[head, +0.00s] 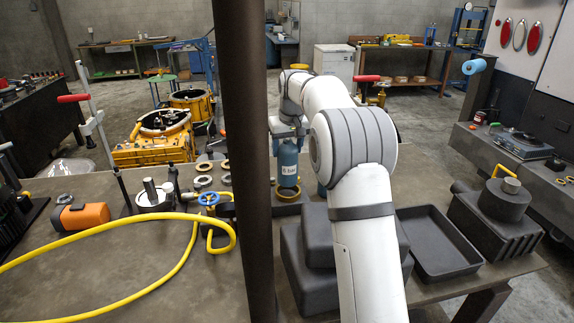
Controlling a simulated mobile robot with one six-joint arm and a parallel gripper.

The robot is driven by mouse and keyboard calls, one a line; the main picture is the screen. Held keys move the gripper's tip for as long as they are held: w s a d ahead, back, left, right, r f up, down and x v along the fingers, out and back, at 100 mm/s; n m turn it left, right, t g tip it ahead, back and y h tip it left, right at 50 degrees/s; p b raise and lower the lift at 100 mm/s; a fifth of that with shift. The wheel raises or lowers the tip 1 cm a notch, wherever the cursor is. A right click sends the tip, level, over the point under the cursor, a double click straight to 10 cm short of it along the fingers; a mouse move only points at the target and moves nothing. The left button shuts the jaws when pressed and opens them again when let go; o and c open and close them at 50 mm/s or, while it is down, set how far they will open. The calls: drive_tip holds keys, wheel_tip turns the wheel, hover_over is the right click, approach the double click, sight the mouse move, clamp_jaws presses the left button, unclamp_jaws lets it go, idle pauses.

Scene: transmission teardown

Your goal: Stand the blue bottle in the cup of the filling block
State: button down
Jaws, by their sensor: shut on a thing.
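The blue bottle (288,168) stands upright with a pale label on its side. My gripper (288,137) is shut on the bottle's top from above. The bottle's lower end meets a brass-coloured ring (288,192) on a dark block (290,209), which looks like the filling block and its cup. I cannot tell whether the bottle rests inside the cup or is just above it.
A dark post crosses the view just left of the bottle. Several loose rings (204,181), a blue valve wheel (208,199) and a yellow hose (150,222) lie left. Dark bins lie under my arm; an empty dark tray (440,243) is to the right.

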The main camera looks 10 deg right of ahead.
sight(287, 160)
drive_tip(key=shift+f, duration=2.1)
drive_tip(key=shift+c, duration=2.3)
unclamp_jaws()
drive_tip(key=shift+s+f, duration=0.1)
drive_tip(key=shift+f, duration=0.1)
drive_tip(key=shift+r, duration=0.1)
